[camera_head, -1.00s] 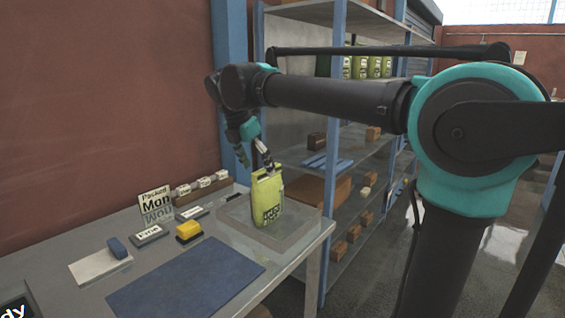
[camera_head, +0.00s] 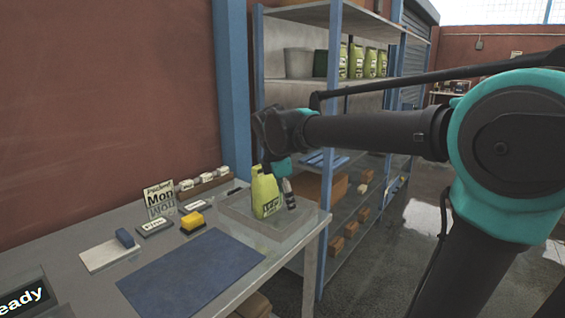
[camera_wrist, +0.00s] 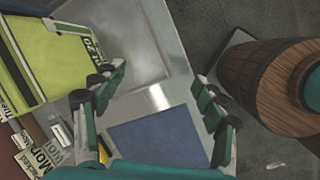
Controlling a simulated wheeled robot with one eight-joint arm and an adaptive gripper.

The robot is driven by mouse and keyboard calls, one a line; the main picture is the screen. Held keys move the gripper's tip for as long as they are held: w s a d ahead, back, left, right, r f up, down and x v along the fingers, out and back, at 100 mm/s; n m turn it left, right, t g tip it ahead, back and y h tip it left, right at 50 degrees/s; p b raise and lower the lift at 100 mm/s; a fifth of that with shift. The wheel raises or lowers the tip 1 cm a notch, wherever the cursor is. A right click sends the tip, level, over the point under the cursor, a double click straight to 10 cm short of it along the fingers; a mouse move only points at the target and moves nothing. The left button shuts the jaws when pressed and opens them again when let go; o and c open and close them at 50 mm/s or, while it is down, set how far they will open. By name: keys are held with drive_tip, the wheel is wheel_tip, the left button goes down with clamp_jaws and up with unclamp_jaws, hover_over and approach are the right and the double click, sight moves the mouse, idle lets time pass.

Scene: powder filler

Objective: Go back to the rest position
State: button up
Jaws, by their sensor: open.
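My gripper (camera_head: 287,196) is open and empty, just right of the green-yellow bag (camera_head: 265,192) in the head view. In the wrist view, my open fingers (camera_wrist: 158,84) spread above the table edge, and the bag (camera_wrist: 48,62) shows at the upper left, beside the left finger. I cannot tell whether that finger touches the bag. My arm reaches in from the right, and part of the gripper is hidden behind the bag.
A shelf rack (camera_head: 327,90) with more bags stands close behind. A wooden barrel (camera_wrist: 262,85) stands on the floor beside the table.

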drive_tip(key=s+d+f+m+y, duration=0.1)
drive_tip(key=s+d+f+m, duration=0.7)
drive_tip(key=d+f+m, duration=0.1)
drive_tip(key=s+d+f+m+t, duration=0.1)
drive_tip(key=s+d+f+m, duration=0.6)
drive_tip(key=f+m, duration=0.4)
wheel_tip(320, 180, down, 3)
drive_tip(key=shift+s+d+f+y, duration=0.15)
drive_tip(key=shift+s+d+y, duration=0.25)
drive_tip(key=shift+d, duration=0.45)
